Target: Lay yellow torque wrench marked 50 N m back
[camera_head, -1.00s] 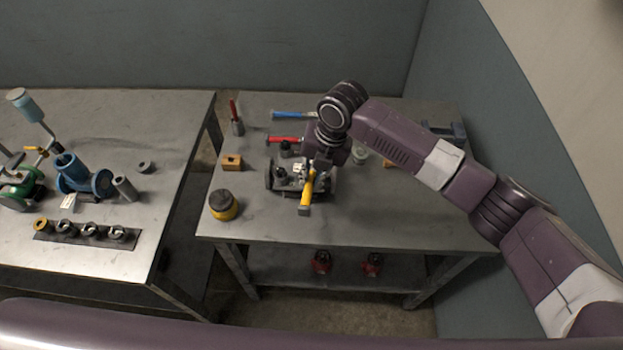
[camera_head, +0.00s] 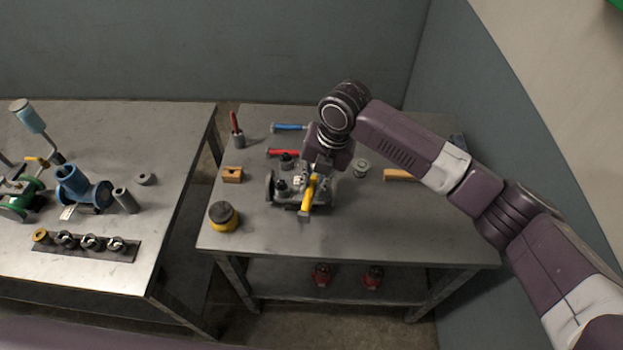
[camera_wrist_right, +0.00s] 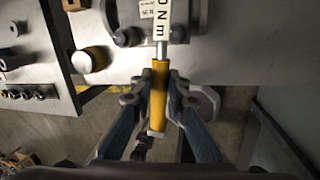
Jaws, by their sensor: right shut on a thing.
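The yellow torque wrench (camera_head: 309,192) is in my right gripper (camera_head: 318,169), above the grey flanged part on the right table. In the right wrist view my right gripper (camera_wrist_right: 160,98) is shut on the yellow handle of the wrench (camera_wrist_right: 159,85). A white label with "N m" lettering shows on its far end; the number is cut off. A blue-handled wrench (camera_head: 288,127) and a red-handled one (camera_head: 283,152) lie at the back of the right table. My left gripper is not in view.
The right table (camera_head: 400,235) is bare at its front right. A grey flanged part (camera_head: 289,199) stands below the wrench. A yellow-black round pot (camera_head: 223,217) and a wooden block (camera_head: 232,174) stand left. Another table (camera_head: 110,262) carries a blue fitting (camera_head: 82,187).

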